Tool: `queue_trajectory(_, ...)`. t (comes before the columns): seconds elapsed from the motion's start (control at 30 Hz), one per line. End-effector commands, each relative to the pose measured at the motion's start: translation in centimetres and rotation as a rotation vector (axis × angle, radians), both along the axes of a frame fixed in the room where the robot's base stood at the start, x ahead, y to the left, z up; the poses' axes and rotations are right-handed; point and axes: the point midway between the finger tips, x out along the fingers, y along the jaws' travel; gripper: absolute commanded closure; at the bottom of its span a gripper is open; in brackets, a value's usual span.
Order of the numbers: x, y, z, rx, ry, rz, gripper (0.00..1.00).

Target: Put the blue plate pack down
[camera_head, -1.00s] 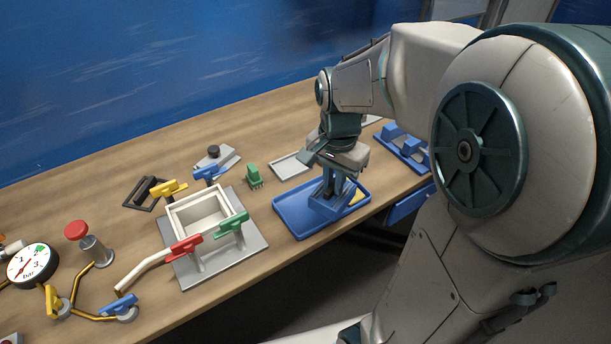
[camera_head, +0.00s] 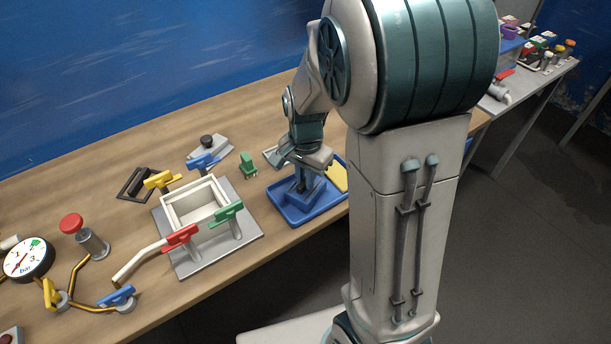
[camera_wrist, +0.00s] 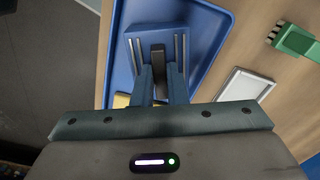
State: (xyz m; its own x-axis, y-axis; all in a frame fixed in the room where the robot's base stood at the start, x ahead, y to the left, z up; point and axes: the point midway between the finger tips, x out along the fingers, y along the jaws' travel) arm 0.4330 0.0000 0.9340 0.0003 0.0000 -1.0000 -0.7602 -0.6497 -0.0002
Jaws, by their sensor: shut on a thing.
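My gripper (camera_head: 304,172) points down over the blue tray (camera_head: 290,220) and is shut on the upright black grip of the blue plate pack (camera_head: 302,197). In the wrist view the pack (camera_wrist: 135,50) shows as a blue block with pale slots on both sides, between my two fingers (camera_wrist: 160,78). It lies within the tray's rim (camera_wrist: 222,45). I cannot tell for sure whether its underside touches the tray floor. A yellow piece (camera_head: 337,178) lies in the tray beside the pack, partly hidden by my gripper in the wrist view.
A white open cell (camera_head: 196,205) with coloured valve handles stands left of the tray. A green comb-like block (camera_head: 248,163) and a pale shallow tray (camera_wrist: 247,85) are close behind. A gauge (camera_head: 27,258) and red knob (camera_head: 72,224) are farther left.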

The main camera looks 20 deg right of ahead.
Motion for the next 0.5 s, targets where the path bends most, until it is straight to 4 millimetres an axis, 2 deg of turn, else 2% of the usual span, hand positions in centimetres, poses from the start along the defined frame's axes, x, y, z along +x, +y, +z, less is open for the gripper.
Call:
queue_trajectory(0.2, 0.01, -0.01, -0.45, 0.0, 0.0, 0.0, 1.0)
queue_trajectory(0.23, -0.01, -0.01, -0.46, 0.0, 0.0, 0.0, 0.85)
queue_trajectory(0.3, -0.01, -0.01, -0.36, 0.0, 0.0, 0.0, 0.66)
queue_trajectory(0.5, -0.01, -0.01, -0.34, 0.0, 0.0, 0.0, 0.66)
